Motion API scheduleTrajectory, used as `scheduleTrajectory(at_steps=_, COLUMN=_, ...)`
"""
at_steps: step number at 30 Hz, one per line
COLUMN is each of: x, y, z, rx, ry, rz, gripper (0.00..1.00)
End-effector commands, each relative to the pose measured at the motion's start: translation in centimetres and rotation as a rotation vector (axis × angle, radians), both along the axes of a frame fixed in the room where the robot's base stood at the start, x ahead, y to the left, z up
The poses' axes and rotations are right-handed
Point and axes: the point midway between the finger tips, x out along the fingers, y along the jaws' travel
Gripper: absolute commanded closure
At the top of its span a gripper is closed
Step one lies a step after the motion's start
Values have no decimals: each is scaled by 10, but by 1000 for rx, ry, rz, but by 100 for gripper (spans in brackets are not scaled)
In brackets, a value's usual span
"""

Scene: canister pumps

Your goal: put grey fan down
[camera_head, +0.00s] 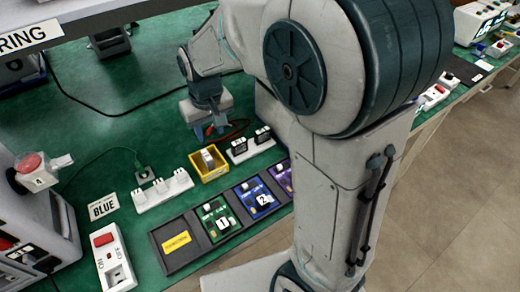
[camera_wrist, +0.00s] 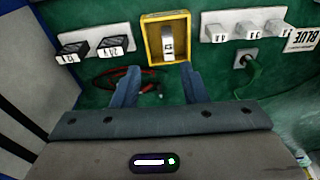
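My gripper (camera_head: 208,132) is over the green bench, behind the yellow tray. In the wrist view its two blue-grey fingers (camera_wrist: 158,80) are apart with no object held between them. Red and black leads (camera_wrist: 122,78) lie on the bench beyond and between the fingers. I cannot make out a grey fan in either view. A small pale grey and white piece (camera_wrist: 168,42) sits in the yellow tray (camera_wrist: 149,30), just beyond the fingertips. The same tray shows in the head view (camera_head: 195,174). My arm hides part of the bench on the right.
A white strip with black plugs (camera_head: 239,147) and a white strip with pale plugs (camera_head: 162,188) flank the tray. A dark panel with numbered modules (camera_head: 222,224) lies in front. A red-buttoned machine (camera_head: 30,163) and switch box (camera_head: 112,262) stand left.

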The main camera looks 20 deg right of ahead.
Motion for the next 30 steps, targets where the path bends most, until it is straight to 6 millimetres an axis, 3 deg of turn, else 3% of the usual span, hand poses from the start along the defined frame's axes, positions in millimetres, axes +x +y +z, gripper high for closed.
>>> scheduleTrajectory(at_steps=3, x=-28, y=-32, z=18, rx=22, ry=-22, rz=-60, gripper=61)
scheduleTrajectory(at_steps=9, x=-89, y=-79, z=35, rx=32, ry=-62, rz=-160, gripper=61)
scheduleTrajectory(at_steps=15, x=-137, y=-105, z=35, rx=14, ry=-96, rz=-234, gripper=61)
scheduleTrajectory(at_steps=21, x=-156, y=-112, z=33, rx=1, ry=-108, rz=-265, gripper=61)
scheduleTrajectory(at_steps=30, x=-156, y=-112, z=33, rx=1, ry=-107, rz=-266, gripper=61)
